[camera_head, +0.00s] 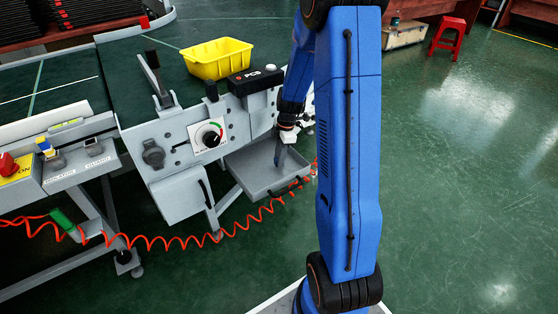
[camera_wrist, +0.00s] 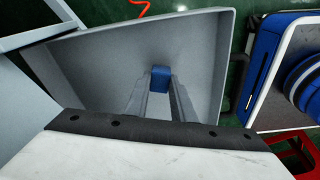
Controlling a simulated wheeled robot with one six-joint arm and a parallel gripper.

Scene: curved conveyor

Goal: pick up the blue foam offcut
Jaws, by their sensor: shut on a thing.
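The blue foam offcut (camera_wrist: 160,78) is a small blue block between my fingertips in the wrist view. My gripper (camera_wrist: 160,88) is shut on it, with the two grey fingers on either side. The offcut is over the grey tray (camera_wrist: 88,68); whether it touches the tray floor I cannot tell. In the head view my gripper (camera_head: 278,160) points down into the tray (camera_head: 243,168), and the offcut is too small or hidden to make out there.
The tray's walls rise around my fingers. The control panel (camera_head: 170,160) stands left of my gripper. A yellow bin (camera_head: 217,62) sits on the green conveyor (camera_head: 135,85). A coiled orange hose (camera_head: 175,243) hangs below. A red stool (camera_head: 447,38) stands far right; the floor between is clear.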

